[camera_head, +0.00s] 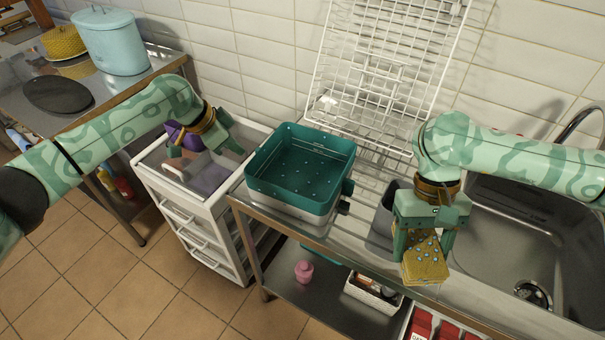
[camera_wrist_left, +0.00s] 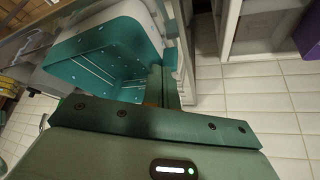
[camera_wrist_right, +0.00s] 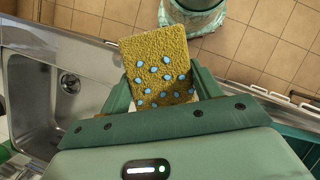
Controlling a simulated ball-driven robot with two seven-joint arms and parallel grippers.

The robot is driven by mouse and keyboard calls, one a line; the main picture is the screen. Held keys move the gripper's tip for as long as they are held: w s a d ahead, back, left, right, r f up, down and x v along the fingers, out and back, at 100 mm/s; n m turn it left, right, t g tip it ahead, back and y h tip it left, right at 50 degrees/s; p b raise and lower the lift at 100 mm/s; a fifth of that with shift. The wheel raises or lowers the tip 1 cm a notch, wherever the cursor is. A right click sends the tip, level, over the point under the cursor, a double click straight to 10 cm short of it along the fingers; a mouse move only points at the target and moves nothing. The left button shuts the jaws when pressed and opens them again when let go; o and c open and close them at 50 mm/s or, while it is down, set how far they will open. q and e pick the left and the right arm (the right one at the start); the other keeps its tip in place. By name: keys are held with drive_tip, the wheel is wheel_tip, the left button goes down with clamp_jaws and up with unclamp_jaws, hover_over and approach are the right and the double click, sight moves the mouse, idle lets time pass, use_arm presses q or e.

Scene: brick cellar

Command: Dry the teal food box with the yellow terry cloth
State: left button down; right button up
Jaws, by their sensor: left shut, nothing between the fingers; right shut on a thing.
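The teal food box (camera_head: 300,178) stands open side up on the steel counter, with pale water drops on its inner floor. It also shows in the left wrist view (camera_wrist_left: 95,62). My right gripper (camera_head: 424,246) is shut on the yellow terry cloth (camera_head: 425,268), which hangs between the fingers in front of the counter, right of the box and apart from it. Blue drops dot the cloth, clear in the right wrist view (camera_wrist_right: 158,62). My left gripper (camera_head: 236,147) is shut and empty, left of the box above the white cart.
A white wire rack (camera_head: 385,70) leans on the tiled wall behind the box. A sink (camera_head: 520,235) lies right. A grey container (camera_head: 385,218) stands between box and right gripper. The white drawer cart (camera_head: 190,205) holds small items. A pink object (camera_head: 304,271) sits on the lower shelf.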

use_arm(q)
drive_tip(key=shift+f+b, duration=0.95)
drive_tip(key=shift+f, duration=2.1)
use_arm(e)
drive_tip(key=shift+f, duration=1.05)
drive_tip(key=w+a+r+m+y, duration=0.2)
drive_tip(key=w+a+m, duration=0.2)
drive_tip(key=a, duration=0.3)
drive_tip(key=m+t+y, duration=0.3)
drive_tip(key=m+t, duration=0.2)
drive_tip(key=m, duration=0.9)
hover_over(303, 185)
drive_tip(key=d, duration=0.2)
drive_tip(key=f, duration=0.2)
drive_tip(key=shift+a+f, duration=0.1)
drive_tip(key=shift+f, duration=2.6)
drive_tip(key=shift+f, duration=1.05)
